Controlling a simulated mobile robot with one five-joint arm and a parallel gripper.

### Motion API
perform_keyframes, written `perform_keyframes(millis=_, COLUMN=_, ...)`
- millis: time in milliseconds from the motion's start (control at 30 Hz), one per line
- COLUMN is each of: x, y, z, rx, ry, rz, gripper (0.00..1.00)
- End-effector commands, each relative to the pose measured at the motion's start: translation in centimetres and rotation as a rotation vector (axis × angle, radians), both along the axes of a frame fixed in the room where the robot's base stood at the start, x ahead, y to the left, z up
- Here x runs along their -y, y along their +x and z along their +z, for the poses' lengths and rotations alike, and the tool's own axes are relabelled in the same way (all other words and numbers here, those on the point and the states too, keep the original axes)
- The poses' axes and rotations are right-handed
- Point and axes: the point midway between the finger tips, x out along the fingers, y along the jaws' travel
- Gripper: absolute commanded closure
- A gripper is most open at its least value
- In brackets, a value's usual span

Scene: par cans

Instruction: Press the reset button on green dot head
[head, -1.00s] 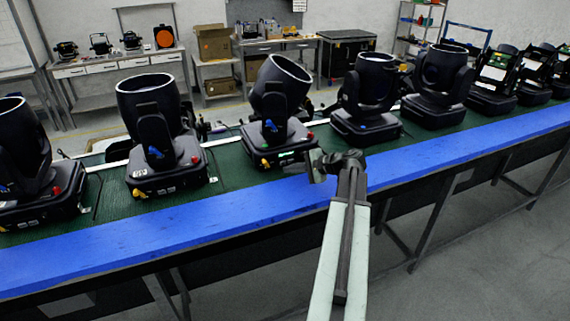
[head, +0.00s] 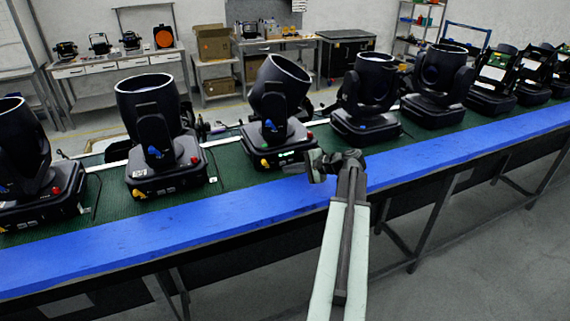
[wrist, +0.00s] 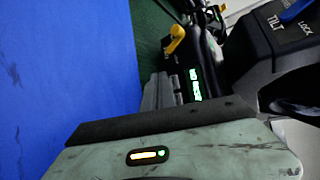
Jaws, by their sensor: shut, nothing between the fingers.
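The moving head with a green dot (head: 309,136) on its base is the tilted black head (head: 276,112) in the middle of the row. Its base front shows a small lit green display, which also shows in the wrist view as green characters (wrist: 195,84). A yellow plug (wrist: 176,38) and a "TILT LOCK" label (wrist: 290,28) are near it there. My gripper (head: 290,166) is shut and empty, just in front of the base's lower right front. It also shows in the wrist view (wrist: 160,88), close to the display side; contact cannot be told.
Other black heads stand on the green bench top, one to the left (head: 152,135) and one to the right (head: 365,95). A blue strip (head: 220,213) runs along the bench's front edge. The grey floor in front is clear at the right.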

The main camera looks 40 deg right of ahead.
Motion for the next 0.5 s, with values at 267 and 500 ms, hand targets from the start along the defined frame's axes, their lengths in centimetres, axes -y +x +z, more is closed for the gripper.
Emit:
perform_keyframes(millis=267, x=0.0, y=0.1, z=0.0, rx=0.000, ry=0.000, rz=0.001, gripper=1.00)
perform_keyframes(millis=500, x=0.2, y=1.0, z=0.0, rx=0.000, ry=0.000, rz=0.002, gripper=1.00)
